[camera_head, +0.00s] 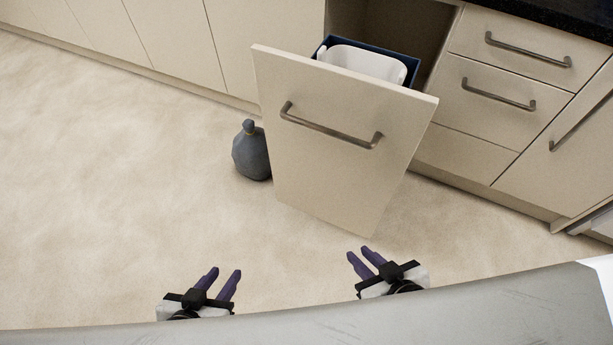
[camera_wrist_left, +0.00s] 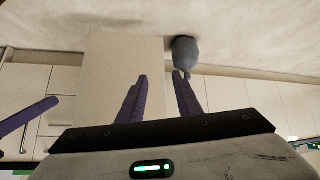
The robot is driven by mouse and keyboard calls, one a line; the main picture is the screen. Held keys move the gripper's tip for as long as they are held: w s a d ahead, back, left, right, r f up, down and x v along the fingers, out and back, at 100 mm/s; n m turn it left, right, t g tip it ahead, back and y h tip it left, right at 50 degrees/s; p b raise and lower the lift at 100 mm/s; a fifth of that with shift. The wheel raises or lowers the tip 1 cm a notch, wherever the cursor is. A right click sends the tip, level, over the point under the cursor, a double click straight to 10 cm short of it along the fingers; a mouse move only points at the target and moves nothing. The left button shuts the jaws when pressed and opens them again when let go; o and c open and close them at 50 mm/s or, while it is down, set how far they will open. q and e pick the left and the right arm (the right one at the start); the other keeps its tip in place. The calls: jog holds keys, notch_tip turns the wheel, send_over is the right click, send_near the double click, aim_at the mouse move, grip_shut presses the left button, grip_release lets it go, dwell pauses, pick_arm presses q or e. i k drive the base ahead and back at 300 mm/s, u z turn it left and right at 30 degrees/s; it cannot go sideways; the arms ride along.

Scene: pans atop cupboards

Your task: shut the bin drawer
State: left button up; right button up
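The bin drawer (camera_head: 330,175) is pulled out from the cupboard row, its tall beige front facing me with a dark bar handle (camera_head: 330,128). A white bin (camera_head: 362,62) sits in a dark blue frame behind the front. My left gripper (camera_head: 225,276) is open and empty, low and to the left of the drawer front. My right gripper (camera_head: 367,255) is open and empty, just below the drawer's lower edge in the picture. Neither touches the drawer. In the left wrist view the purple left fingers (camera_wrist_left: 161,82) are apart, with the drawer front (camera_wrist_left: 115,80) behind.
A dark grey bottle-like vase (camera_head: 251,152) stands on the floor beside the drawer's left side. Closed drawers (camera_head: 505,85) are to the right under a black countertop (camera_head: 560,15). The floor at left is clear. A grey surface edge runs along the bottom.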

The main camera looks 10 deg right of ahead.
aim_at(340, 142)
jog(key=u, duration=0.2)
jog(key=i, duration=0.4)
jog(key=z, duration=0.75)
jog(key=k, duration=0.55)
jog(key=z, duration=0.85)
jog(key=i, duration=0.7)
jog(key=u, duration=1.55)
